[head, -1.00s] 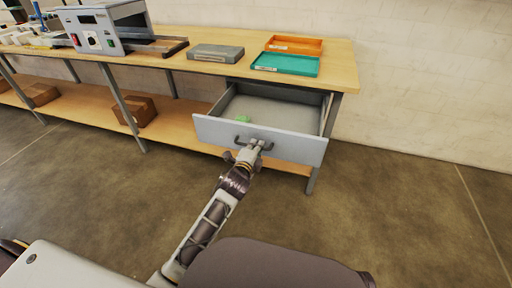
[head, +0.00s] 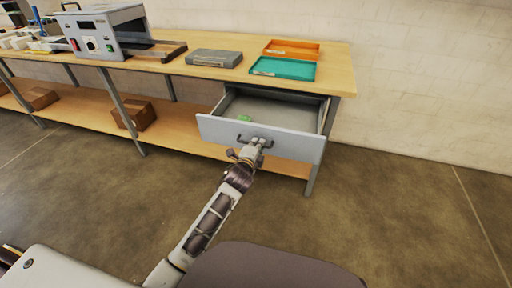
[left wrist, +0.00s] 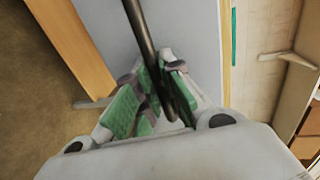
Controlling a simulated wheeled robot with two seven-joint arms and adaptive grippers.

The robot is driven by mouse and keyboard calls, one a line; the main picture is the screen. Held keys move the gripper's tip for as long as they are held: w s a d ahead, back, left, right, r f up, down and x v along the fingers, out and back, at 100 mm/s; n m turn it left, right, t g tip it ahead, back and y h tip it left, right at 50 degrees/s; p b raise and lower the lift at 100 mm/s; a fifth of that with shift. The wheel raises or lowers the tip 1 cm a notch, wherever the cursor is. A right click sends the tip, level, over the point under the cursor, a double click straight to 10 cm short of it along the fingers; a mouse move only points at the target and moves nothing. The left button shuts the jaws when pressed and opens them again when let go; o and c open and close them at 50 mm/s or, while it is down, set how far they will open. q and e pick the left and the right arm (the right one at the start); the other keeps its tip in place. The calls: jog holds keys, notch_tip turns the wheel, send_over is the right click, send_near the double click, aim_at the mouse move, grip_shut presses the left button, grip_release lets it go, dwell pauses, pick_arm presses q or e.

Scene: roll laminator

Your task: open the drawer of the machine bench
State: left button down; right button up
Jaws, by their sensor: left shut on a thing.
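The grey drawer (head: 215,128) of the wooden machine bench (head: 345,75) stands partly pulled out, with its inside showing and a small green thing in it. My left gripper (head: 255,147) is at the dark bar handle (head: 243,138) on the drawer's front. In the left wrist view, the green-padded fingers of my left gripper (left wrist: 150,95) are shut on the dark handle (left wrist: 143,35), which passes between them. My right gripper does not show in any view.
On the bench top are a teal tray (head: 284,69), an orange tray (head: 291,48), a grey case (head: 214,58) and the laminator (head: 105,32). Cardboard boxes (head: 136,115) lie on the lower shelf (head: 180,128). The floor to the right of the bench is clear.

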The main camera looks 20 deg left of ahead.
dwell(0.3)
pick_arm(q)
jog(key=c, duration=1.5)
grip_release()
jog(key=shift+v, duration=5.95)
jog(key=shift+f, duration=0.1)
